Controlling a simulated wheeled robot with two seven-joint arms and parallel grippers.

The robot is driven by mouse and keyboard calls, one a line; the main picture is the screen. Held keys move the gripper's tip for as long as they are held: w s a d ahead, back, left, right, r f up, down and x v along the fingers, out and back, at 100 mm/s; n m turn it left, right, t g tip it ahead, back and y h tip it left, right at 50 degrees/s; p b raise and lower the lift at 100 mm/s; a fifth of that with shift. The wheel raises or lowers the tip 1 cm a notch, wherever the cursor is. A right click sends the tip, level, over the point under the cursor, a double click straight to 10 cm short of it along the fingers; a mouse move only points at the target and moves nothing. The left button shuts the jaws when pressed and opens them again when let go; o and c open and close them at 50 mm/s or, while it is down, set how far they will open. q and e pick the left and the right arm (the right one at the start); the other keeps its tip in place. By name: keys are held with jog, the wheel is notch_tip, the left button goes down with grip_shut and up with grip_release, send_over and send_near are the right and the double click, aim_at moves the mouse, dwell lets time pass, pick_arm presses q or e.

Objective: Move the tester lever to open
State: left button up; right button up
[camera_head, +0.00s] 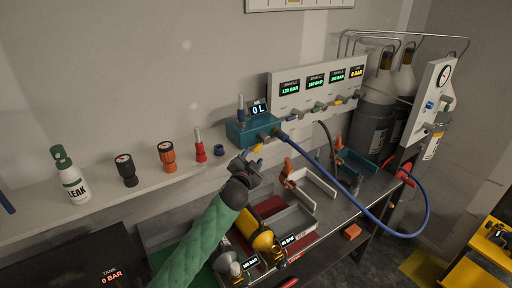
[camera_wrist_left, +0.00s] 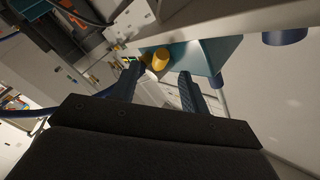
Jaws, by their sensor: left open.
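The tester is a teal box (camera_head: 240,134) on the shelf edge, with a display reading 0 L and a blue hose at its right end. A small yellow lever (camera_head: 257,148) shows at its front, just above my left gripper (camera_head: 250,162). In the left wrist view the teal underside (camera_wrist_left: 218,52) lies ahead, with a yellow knob-like part (camera_wrist_left: 161,58) on it. That part appears beyond and between the open fingertips of my left gripper (camera_wrist_left: 160,82); contact cannot be told. My right gripper is not in view.
Several fittings, including a red one (camera_head: 200,150), and a green-topped bottle (camera_head: 73,182) stand on the shelf to the left. A gauge panel (camera_head: 318,85) is behind. A grey tray with yellow cylinders (camera_head: 262,240) lies below my arm. The blue hose (camera_head: 350,205) loops across the right side.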

aim_at(256, 152)
pick_arm(q)
jog(key=p+x, duration=0.1)
jog(key=x, duration=0.2)
jog(key=shift+w+r, duration=0.1)
jog(key=shift+w, duration=0.2)
jog(key=shift+w+d+p, duration=0.15)
jog(key=shift+w+p, duration=0.25)
jog(key=shift+w, duration=0.05)
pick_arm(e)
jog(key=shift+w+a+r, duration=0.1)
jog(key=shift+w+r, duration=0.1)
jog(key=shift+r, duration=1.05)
